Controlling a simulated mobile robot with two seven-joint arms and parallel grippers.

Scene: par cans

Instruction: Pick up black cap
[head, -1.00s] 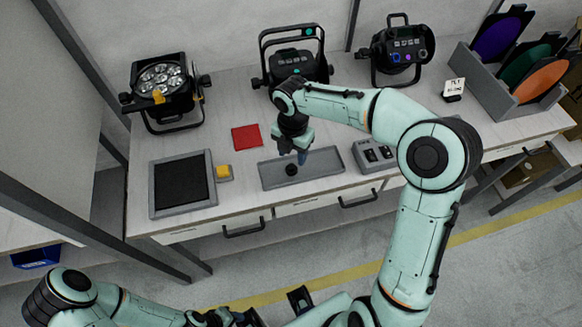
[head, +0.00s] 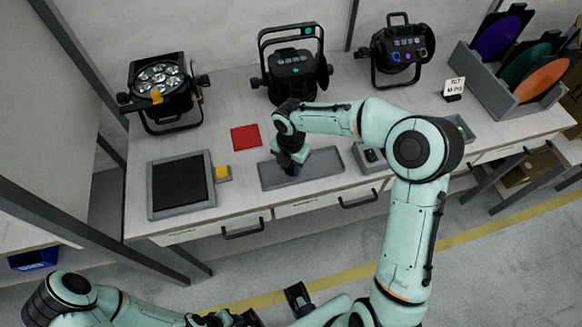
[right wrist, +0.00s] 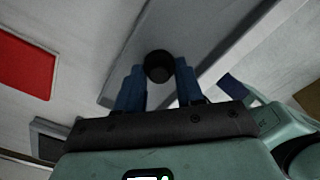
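The black cap (right wrist: 158,66) shows in the right wrist view as a small dark round piece on the grey tray (right wrist: 125,80). My right gripper (right wrist: 160,82) is open, with its blue fingers on either side of the cap's near part. I cannot tell whether they touch it. In the head view my right gripper (head: 291,168) points down over the left part of the tray (head: 325,163) and hides the cap. My left arm lies along the bottom edge of the head view, and its gripper's fingers do not show clearly.
A red square (head: 245,138) lies behind the tray. A grey box (head: 368,158) sits right of the tray. Stage lights (head: 292,75) and a rack of coloured discs (head: 475,75) stand behind.

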